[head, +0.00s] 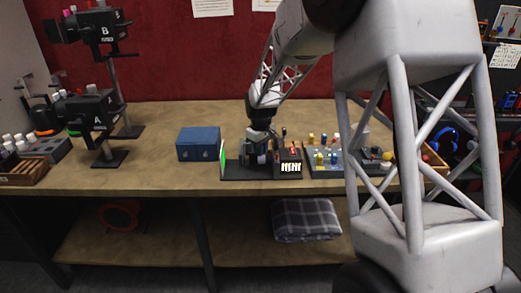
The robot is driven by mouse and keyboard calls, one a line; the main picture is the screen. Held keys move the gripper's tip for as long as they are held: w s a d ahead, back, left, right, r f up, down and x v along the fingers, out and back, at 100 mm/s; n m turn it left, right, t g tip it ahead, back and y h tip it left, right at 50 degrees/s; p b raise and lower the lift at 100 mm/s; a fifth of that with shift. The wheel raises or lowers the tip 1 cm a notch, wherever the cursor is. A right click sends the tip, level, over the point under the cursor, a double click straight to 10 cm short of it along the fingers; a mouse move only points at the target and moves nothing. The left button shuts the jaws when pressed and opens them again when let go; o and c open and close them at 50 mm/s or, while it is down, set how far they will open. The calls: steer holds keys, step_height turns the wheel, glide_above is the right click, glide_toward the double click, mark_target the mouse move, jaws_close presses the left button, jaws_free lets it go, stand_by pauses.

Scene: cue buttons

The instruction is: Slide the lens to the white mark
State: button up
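A dark optical device with a low black base (240,174) stands at the front middle of the bench. A glowing green-edged screen (223,157) is upright at its left end. A black box with a lit white display (291,168) is at its right end. My gripper (262,153) reaches down from above between the screen and the box, over or at the part where a lens could be. The lens is too small and too hidden by the gripper to make out. I cannot tell whether the fingers touch it. The white mark cannot be made out.
A blue box (198,144) stands left of the device. A panel with several coloured knobs (326,158) is close on its right. Camera-like units marked A (98,115) and B (97,27) stand at the left. The bench (150,185) is clear between them and the blue box.

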jaws_close()
steer(key=shift+a, duration=0.9)
steer(key=o, duration=0.6)
jaws_free()
step_height(320, 180, up, 8)
